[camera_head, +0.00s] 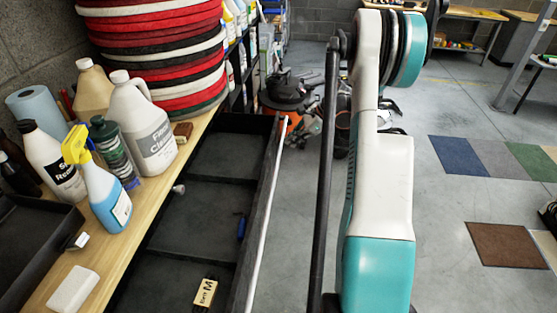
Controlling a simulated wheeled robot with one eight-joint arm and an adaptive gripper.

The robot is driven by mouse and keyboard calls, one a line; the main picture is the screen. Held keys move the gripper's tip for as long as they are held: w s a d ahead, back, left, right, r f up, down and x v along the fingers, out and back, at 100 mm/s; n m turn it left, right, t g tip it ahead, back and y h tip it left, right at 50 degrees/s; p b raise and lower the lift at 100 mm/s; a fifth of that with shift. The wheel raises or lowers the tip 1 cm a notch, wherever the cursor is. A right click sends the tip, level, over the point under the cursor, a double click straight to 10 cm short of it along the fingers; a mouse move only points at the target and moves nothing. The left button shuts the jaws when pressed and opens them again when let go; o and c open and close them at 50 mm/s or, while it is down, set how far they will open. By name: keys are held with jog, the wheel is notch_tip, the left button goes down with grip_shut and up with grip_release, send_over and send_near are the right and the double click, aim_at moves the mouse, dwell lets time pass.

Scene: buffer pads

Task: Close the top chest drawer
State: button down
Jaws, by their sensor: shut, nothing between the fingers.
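The top chest drawer (262,215) is pulled out from under the wooden chest top (150,215). It is dark grey, and dividers split its inside into compartments. Its front panel runs along the right side, with a pale strip on its outer edge. A small tan-and-black box (205,292) lies in the near compartment and a small blue item (241,227) lies near the front panel. My white and teal arm rises on the right, beyond the drawer front. My gripper is not visible in this view.
Spray bottle (104,195), jugs (143,130) and a white block (73,290) stand or lie on the chest top. Stacked red, white and black pads (155,50) stand behind. An orange-and-black machine (290,95) is beyond the drawer. Open floor lies right, with colored mats (505,245).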

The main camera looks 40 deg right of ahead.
jog(key=s+d+f+m+y, duration=0.1)
jog(key=s+d+f+m, duration=0.2)
jog(key=d+f, duration=0.2)
jog(key=w+a+f+t+b, duration=0.1)
jog(key=w+a+f+b, duration=0.3)
jog(key=w+a+f, duration=0.2)
jog(key=shift+w+a+f+b, duration=0.3)
jog(key=shift+w+f, duration=0.3)
jog(key=shift+w, duration=0.15)
send_over(217, 167)
jog(key=shift+s+d+b, duration=0.4)
jog(key=shift+s, duration=0.05)
jog(key=shift+w+a, duration=0.35)
jog(key=shift+w, duration=0.1)
